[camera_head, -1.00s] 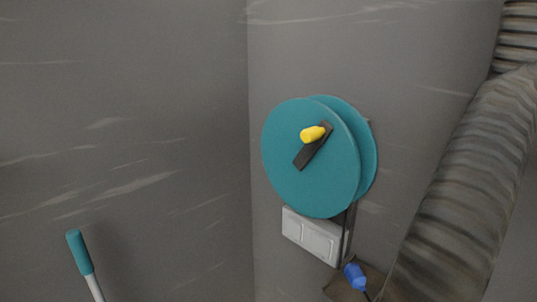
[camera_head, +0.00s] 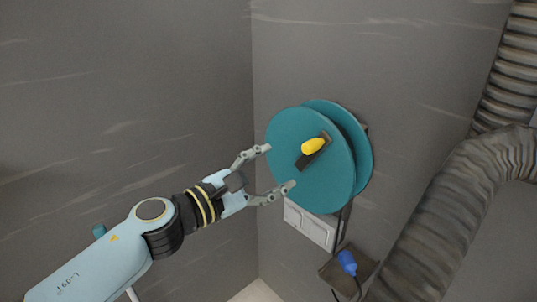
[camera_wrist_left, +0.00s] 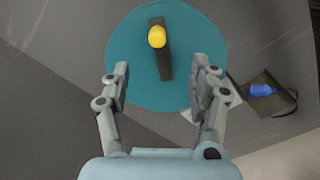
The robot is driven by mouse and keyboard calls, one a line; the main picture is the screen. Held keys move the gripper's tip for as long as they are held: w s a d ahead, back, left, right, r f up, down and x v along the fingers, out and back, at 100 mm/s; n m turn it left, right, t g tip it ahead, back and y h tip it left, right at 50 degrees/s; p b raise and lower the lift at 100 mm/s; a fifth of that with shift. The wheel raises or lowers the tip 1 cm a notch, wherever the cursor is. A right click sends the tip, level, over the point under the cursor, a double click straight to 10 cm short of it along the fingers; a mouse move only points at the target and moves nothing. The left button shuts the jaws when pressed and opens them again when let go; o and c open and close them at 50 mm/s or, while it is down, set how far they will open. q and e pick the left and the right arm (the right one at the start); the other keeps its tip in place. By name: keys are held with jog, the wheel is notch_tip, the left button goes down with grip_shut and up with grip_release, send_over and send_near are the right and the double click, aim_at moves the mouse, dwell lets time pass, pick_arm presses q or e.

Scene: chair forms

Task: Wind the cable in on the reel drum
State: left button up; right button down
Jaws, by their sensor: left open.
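The teal reel drum (camera_head: 310,180) is mounted on the grey wall, with two round discs. A dark crank arm (camera_head: 306,160) with a yellow handle (camera_head: 313,146) sits on its front face. My left gripper (camera_head: 281,166) is open and empty, to the left of the handle and in front of the drum. In the left wrist view the yellow handle (camera_wrist_left: 157,37) lies ahead of the open fingers (camera_wrist_left: 160,80), near the middle between them. The dark cable (camera_head: 346,225) hangs from the drum, and a blue plug (camera_head: 347,262) is at its lower end. My right gripper is not seen.
A white socket box (camera_head: 310,225) is on the wall just below the drum. A brown bracket or shelf (camera_head: 330,271) is by the plug. A thick ribbed duct (camera_head: 440,205) runs along the right side. The wall left of the drum is clear.

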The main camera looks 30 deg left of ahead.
aim_at(305, 150)
pick_arm(q)
jog(key=x, duration=0.5)
jog(key=p+x, duration=0.1)
jog(key=x, duration=0.1)
jog(key=shift+w+r, duration=0.25)
jog(key=shift+b+x, duration=0.5)
jog(key=shift+x, duration=1.85)
jog(key=shift+f, duration=0.1)
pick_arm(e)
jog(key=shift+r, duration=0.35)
pick_arm(q)
jog(key=c, duration=1.1)
jog(key=shift+o, duration=0.2)
jog(key=o, duration=0.5)
